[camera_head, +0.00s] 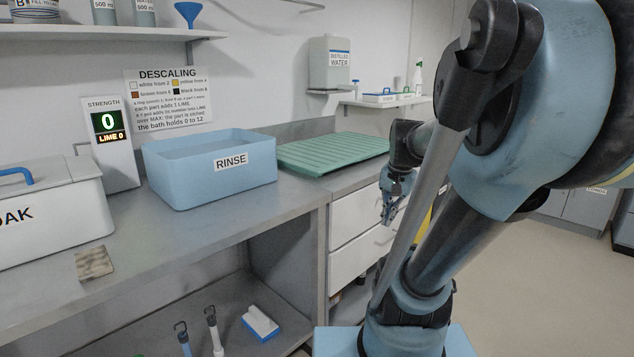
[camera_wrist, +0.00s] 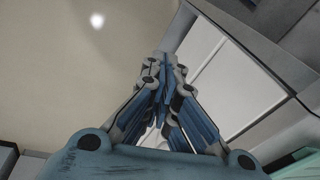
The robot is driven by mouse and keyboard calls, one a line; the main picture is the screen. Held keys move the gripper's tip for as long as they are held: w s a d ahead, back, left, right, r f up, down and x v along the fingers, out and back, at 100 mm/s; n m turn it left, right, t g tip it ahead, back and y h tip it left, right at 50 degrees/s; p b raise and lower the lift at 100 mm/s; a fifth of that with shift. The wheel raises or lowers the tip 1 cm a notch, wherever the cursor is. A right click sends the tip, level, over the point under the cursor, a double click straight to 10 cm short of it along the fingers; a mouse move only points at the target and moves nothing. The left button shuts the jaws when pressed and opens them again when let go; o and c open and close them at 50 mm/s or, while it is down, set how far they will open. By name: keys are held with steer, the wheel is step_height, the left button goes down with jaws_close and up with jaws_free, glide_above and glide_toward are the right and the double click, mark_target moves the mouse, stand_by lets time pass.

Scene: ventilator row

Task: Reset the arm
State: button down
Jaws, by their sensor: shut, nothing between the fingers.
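My arm stands on the right in the head view, and my gripper (camera_head: 388,218) hangs in front of the white drawers, pointing downward. It is off to the right of the counter and touches nothing that I can see. In the wrist view my gripper (camera_wrist: 163,62) has its blue fingers drawn together at the tips, with nothing between them. The floor (camera_wrist: 75,60) and the pale drawer fronts (camera_wrist: 235,85) lie beyond it.
A blue RINSE tub (camera_head: 205,178), a white lidded box (camera_head: 50,215) and a strength display (camera_head: 112,150) stand on the grey counter (camera_head: 190,260). A green ribbed mat (camera_head: 330,153) lies farther right. A brush (camera_head: 260,322) lies on the lower shelf. Floor at right is clear.

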steer(key=s+a+f+n, duration=0.1)
steer(key=s+f+n, duration=0.5)
steer(key=s+f, duration=0.2)
steer(key=shift+s+a+f+h, duration=0.25)
steer(key=shift+s+h, duration=0.15)
steer(key=shift+s, duration=0.6)
